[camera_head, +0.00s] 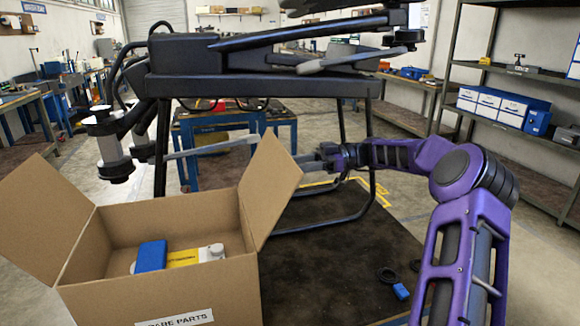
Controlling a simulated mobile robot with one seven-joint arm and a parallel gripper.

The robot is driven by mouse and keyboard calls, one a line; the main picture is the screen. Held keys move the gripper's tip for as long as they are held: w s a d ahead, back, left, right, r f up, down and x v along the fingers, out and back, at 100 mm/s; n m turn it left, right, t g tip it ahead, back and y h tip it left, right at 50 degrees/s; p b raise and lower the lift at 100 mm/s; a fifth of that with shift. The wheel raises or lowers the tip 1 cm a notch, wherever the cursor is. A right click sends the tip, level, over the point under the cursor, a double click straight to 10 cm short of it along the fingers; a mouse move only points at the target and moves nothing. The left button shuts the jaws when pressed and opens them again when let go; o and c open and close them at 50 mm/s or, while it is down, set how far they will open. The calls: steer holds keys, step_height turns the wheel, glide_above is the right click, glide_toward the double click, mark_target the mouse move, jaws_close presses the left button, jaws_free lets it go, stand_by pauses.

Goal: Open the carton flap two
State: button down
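The brown cardboard carton (170,285) stands open at the front left, with a partly visible "PARE PARTS" label (180,319) on its front. Its left flap (40,220) leans outward to the left. Its right flap (268,190) stands up steeply, tilted to the right. I cannot tell which flap is number two. Inside lie a blue item (151,256) and a yellow and white item (190,257) with a white cap. My gripper (308,162) is just right of the right flap's upper edge, pointing left. Its fingertips are small and partly hidden, so contact and opening are unclear.
A large dark drone (260,60) stands on a black frame behind the carton. The dark tabletop (330,270) is mostly clear right of the carton, apart from black rings (388,276) and a small blue part (401,291). Shelves (510,70) stand at the right.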

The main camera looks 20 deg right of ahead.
steer(key=shift+a+f, duration=0.1)
steer(key=shift+f, duration=0.05)
steer(key=shift+c, duration=2)
jaws_free()
steer(key=shift+d, duration=0.2)
